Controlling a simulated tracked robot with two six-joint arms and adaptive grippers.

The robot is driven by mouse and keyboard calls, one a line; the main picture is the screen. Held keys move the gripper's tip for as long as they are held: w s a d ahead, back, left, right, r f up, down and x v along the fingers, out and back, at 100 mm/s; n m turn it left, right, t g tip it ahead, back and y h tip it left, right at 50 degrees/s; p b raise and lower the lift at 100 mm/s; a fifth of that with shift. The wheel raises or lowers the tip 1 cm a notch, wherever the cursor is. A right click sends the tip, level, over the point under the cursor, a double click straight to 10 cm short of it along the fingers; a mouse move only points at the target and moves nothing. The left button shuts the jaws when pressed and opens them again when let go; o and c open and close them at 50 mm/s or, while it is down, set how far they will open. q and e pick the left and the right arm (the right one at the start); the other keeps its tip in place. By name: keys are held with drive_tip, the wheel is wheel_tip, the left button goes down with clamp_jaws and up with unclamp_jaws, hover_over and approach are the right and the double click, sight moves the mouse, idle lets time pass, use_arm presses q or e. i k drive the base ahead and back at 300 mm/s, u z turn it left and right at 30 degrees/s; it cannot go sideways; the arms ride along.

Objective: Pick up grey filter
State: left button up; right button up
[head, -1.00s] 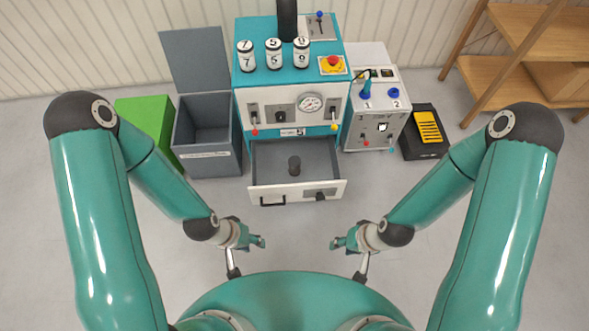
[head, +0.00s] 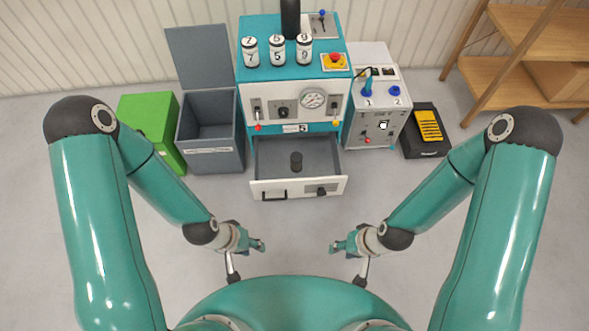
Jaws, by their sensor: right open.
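A small dark grey cylinder (head: 296,161), which looks like the grey filter, stands upright in the open drawer (head: 268,189) of the teal and white machine (head: 258,97). My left gripper (head: 260,246) is low in the middle of the head view, in front of the drawer and to its left, apart from it. Its fingers are too small to tell open from shut. My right gripper (head: 336,247) is open, in front of the drawer and to its right. Neither gripper touches the cylinder.
A grey lidded bin (head: 214,160) stands open left of the machine, beside a green box (head: 150,115). A grey control box (head: 372,130) and a black case with a yellow top (head: 428,126) stand right. A wooden shelf (head: 510,70) is at back right. Floor before the drawer is clear.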

sight(296, 157)
drive_tip(key=u, duration=0.05)
drive_tip(key=k, duration=0.35)
drive_tip(key=z, duration=0.3)
drive_tip(key=i, duration=1.45)
drive_tip(key=u, duration=0.7)
drive_tip(key=k, duration=0.8)
drive_tip(key=u, duration=0.2)
drive_tip(key=i, duration=0.8)
drive_tip(key=z, duration=0.1)
